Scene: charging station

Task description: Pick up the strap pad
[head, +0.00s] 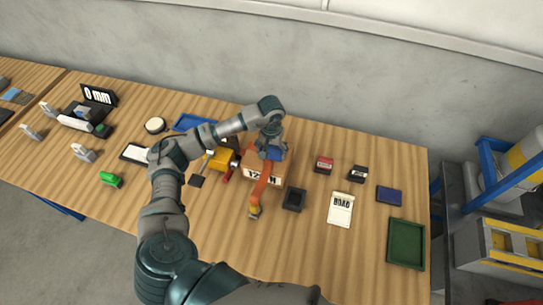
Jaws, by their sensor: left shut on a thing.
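My left gripper (270,141) is over the back of a tan box marked "12 M" (262,173). It points down and is shut on a small blue piece (275,154), which looks like the strap pad. The gripper covers part of it, and I cannot tell whether it is clear of the box. An orange strap (262,188) runs from just below the blue piece across the front of the box. It ends at a yellow fitting (254,210) near the table's front. My right gripper is not in view.
On the wooden table (330,265), a yellow and red tool (222,160) lies left of the box. A dark tray (294,199), a "ROAD" card (340,209) and a green tray (406,244) lie to the right. A grey wall is behind.

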